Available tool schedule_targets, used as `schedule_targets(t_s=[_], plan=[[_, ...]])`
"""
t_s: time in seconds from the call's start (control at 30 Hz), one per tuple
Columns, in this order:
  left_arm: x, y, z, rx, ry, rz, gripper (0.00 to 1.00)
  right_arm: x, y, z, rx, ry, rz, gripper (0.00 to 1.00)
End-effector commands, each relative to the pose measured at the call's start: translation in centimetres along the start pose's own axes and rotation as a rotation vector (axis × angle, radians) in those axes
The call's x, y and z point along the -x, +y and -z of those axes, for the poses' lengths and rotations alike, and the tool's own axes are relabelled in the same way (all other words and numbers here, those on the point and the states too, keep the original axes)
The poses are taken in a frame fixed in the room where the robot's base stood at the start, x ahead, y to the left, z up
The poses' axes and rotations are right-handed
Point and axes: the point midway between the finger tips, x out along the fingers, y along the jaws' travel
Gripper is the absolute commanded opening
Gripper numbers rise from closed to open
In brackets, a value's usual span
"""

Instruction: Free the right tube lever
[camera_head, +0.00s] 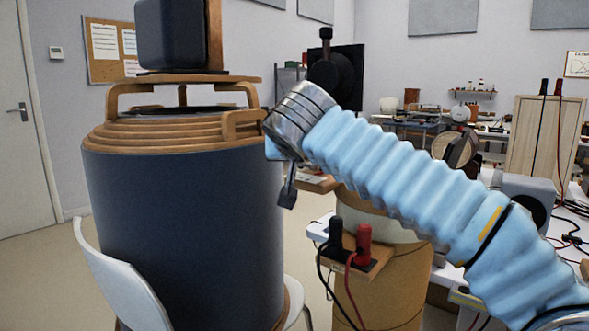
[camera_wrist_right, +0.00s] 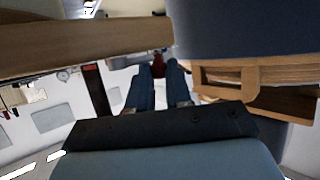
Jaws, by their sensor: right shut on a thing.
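In the head view my right arm, in a light blue ribbed sleeve, reaches from the lower right to the upper side of a big dark blue tube (camera_head: 185,230). My left gripper is out of view.
Stepped wooden rings (camera_head: 160,136) and a wooden stand (camera_head: 215,79) with a dark box (camera_head: 170,38) top the tube. A white chair (camera_head: 120,280) is close in front. Black (camera_head: 335,236) and red (camera_head: 363,245) terminals with cables stand right of it.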

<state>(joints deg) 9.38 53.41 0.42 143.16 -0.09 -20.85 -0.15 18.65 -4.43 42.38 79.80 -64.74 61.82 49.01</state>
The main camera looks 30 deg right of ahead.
Motion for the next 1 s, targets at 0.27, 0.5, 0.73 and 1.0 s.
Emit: schedule_targets(t_s=[0.27,0.5,0.73,1.0], plan=[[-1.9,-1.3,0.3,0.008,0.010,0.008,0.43,0.9,0.3,-0.5,0.090,0.003,0.230,0.00],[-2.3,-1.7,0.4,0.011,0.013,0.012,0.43,1.4,0.5,-0.6,0.156,0.001,0.388,0.00],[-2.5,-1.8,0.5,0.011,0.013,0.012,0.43,1.7,0.7,-0.7,0.197,0.000,0.480,0.00],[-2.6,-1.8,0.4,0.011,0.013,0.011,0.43,1.8,0.7,-0.8,0.216,-0.004,0.520,0.00]])
